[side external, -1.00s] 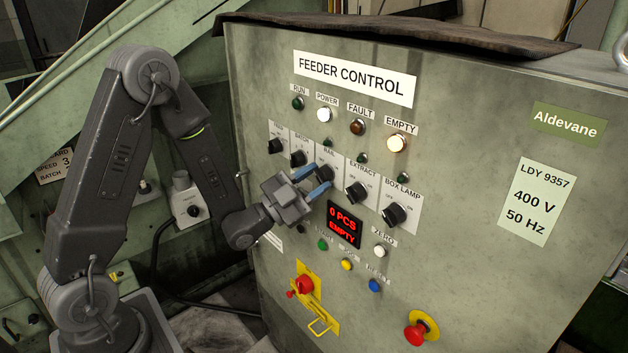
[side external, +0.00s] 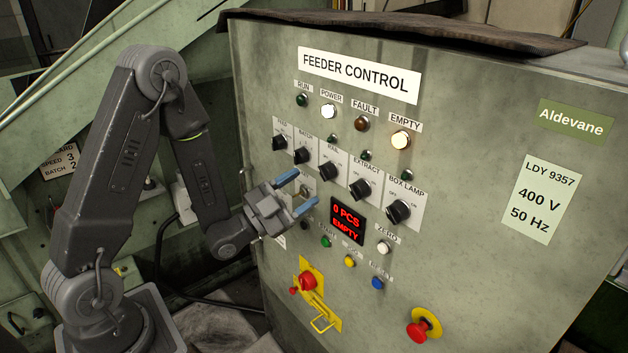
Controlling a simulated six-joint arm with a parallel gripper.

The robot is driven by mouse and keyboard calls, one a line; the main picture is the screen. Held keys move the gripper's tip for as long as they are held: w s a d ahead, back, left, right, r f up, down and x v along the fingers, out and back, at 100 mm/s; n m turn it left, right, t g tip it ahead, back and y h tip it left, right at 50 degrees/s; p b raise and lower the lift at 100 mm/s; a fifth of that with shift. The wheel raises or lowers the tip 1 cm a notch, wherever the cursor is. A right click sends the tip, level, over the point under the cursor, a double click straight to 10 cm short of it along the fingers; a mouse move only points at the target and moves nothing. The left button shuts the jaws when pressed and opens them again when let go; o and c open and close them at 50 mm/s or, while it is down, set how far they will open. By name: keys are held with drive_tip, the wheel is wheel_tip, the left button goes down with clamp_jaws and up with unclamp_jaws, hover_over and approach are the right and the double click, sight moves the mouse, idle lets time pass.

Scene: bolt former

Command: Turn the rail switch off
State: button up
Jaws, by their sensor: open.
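The rail switch (side external: 330,171) is a black rotary knob on a pale plate marked RAIL, in the middle of a row of similar knobs. It is in plain view, but its pointer is too small for me to read surely. My gripper (side external: 300,194) is open, with two blue fingertips, and sits below and left of the rail knob, apart from it. Nothing is held between the fingers. A small round fitting on the panel shows behind the gap between them.
The batch knob (side external: 302,156) and extract knob (side external: 359,188) flank the rail switch closely. A red display (side external: 346,224) reads 0 PCS EMPTY, right of my gripper. Small buttons and a red knob on yellow (side external: 307,281) lie below. The EMPTY lamp (side external: 400,140) glows.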

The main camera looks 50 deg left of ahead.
drive_tip(key=shift+v, duration=1.55)
drive_tip(key=w+r+n+g+y, duration=0.3)
drive_tip(key=w+n+g+y, duration=0.15)
drive_tip(key=g, duration=0.25)
drive_tip(key=s+d+r+n+g, duration=0.1)
drive_tip(key=s+n+g, duration=0.1)
drive_tip(key=s, duration=0.4)
drive_tip(key=s+d+r+n+g, duration=0.1)
drive_tip(key=s+r+n+g, duration=0.1)
drive_tip(key=s+g, duration=0.2)
drive_tip(key=s+d+r+n+g+y, duration=0.1)
drive_tip(key=s+d+n+g, duration=0.1)
drive_tip(key=s, duration=0.8)
drive_tip(key=shift+r+g, duration=0.35)
drive_tip(key=shift+g, duration=0.45)
